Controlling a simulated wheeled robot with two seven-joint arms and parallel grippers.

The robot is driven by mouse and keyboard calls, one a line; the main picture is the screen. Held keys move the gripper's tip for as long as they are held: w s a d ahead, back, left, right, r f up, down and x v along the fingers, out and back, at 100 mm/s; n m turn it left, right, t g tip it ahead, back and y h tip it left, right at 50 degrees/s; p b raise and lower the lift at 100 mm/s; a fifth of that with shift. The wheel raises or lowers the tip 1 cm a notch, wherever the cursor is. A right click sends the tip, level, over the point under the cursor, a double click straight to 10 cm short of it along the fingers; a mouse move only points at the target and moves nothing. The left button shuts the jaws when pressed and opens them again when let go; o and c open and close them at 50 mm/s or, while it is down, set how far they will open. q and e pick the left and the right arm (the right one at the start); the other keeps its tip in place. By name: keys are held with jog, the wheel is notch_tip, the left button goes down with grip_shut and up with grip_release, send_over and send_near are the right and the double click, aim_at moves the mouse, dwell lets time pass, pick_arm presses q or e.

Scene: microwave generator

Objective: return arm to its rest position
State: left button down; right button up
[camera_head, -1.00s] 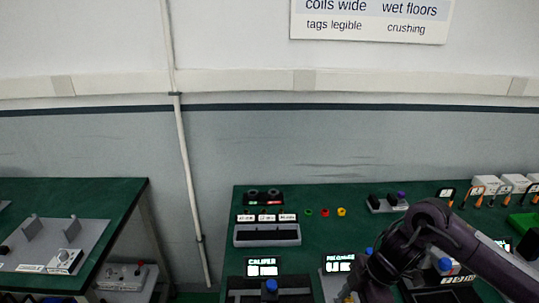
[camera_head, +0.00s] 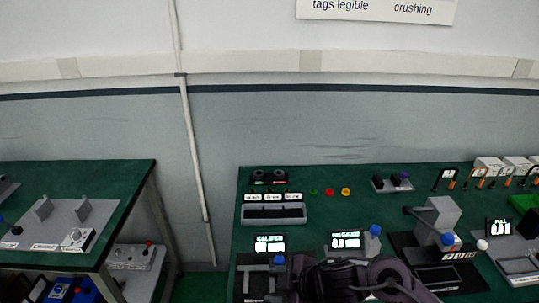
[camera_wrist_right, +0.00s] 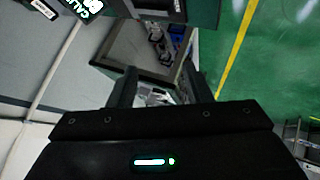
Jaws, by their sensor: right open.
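My right arm, dark purple and black, lies folded at the bottom middle of the head view, over the front edge of the right green bench (camera_head: 290,178). Its fingertips are hard to make out there. In the right wrist view my right gripper (camera_wrist_right: 158,88) has its two dark fingers apart, with nothing held between them. Past the fingers that view shows shelves and green floor. My left gripper is not in the head view.
The right bench carries a caliper display (camera_head: 269,243), a second gauge display (camera_head: 345,240), a grey block on a press-like stand (camera_head: 438,217) and coloured buttons (camera_head: 329,192). A second green bench (camera_head: 90,172) stands left. A floor gap separates them.

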jog(key=s+d+f+m+g+h, duration=0.25)
jog(key=s+d+m+h, duration=0.45)
jog(key=s+d+m, duration=1)
notch_tip(320, 180, down, 33)
jog(key=d+n+b, duration=0.1)
jog(key=b, duration=0.2)
jog(key=s+d+f+g+b, duration=0.1)
jog(key=s+f, duration=0.8)
jog(key=f, duration=0.1)
jog(key=s+d+f+g+b, duration=0.1)
jog(key=s+d+f, duration=0.1)
jog(key=s+f, duration=0.8)
jog(key=shift+d+f+n, duration=0.25)
jog(key=shift+d+n, duration=0.05)
